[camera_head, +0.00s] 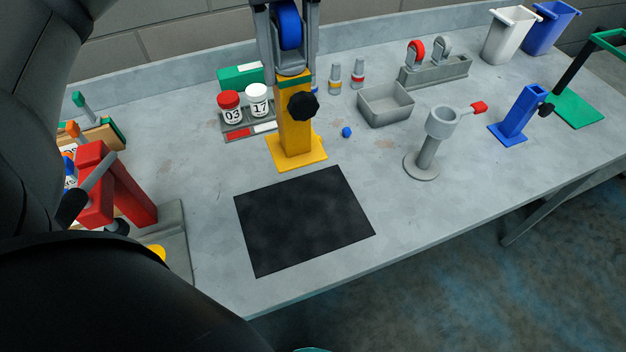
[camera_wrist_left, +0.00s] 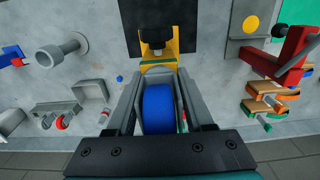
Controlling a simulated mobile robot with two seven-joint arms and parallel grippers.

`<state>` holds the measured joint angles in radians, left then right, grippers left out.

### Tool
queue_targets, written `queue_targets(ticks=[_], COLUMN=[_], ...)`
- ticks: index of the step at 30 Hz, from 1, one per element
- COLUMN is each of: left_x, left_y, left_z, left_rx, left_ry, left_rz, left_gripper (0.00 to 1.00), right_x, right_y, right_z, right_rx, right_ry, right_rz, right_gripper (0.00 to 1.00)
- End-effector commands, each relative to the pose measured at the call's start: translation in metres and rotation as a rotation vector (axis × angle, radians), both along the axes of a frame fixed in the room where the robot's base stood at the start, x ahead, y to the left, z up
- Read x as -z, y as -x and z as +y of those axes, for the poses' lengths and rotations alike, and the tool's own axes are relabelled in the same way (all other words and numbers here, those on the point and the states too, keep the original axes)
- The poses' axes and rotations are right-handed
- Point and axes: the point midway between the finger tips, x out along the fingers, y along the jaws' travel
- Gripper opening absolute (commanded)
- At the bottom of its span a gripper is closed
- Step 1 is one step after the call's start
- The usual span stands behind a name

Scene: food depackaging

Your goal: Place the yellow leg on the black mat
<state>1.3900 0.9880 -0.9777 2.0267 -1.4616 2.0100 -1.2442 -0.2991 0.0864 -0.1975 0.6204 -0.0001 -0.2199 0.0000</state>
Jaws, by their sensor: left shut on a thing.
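The yellow leg (camera_head: 294,132) stands upright just behind the black mat (camera_head: 305,220), with a wide base plate, a black knob and a green band near its top. A grey caster with a blue wheel (camera_head: 289,26) sits at its upper end. My left gripper (camera_head: 294,75) is shut at the top of the leg, with its fingers on both sides of the caster. The left wrist view also shows the wheel (camera_wrist_left: 158,108) between the fingers and the leg (camera_wrist_left: 150,60) beyond. I cannot tell whether the base plate touches the table. The mat is bare. My right gripper is not in view.
Jars in a tray (camera_head: 262,129) stand left of the leg. A grey bin (camera_head: 386,104), caster rack (camera_head: 436,72) and grey stand (camera_head: 428,155) are to the right. A red fixture (camera_head: 130,192) is at left. A small blue ball (camera_head: 347,132) lies near the leg.

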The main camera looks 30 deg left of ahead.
Motion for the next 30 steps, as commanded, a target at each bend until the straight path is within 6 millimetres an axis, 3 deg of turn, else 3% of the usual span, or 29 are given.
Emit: queue_targets(ticks=[9, 21, 30], left_x=[0.053, 0.128, 0.156], left_y=[0.001, 0.001, 0.0], left_z=[0.0, 0.001, 0.001], left_rx=[0.001, -0.001, -0.001], left_ry=[0.001, -0.001, 0.001], left_rz=[0.002, 0.002, -0.001], left_gripper=[0.0, 0.0, 0.0], right_x=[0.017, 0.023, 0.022], right_y=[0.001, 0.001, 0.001], right_z=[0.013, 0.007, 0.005], right_rx=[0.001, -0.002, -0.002], right_ry=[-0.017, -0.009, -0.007], right_rz=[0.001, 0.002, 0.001], right_gripper=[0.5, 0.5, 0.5])
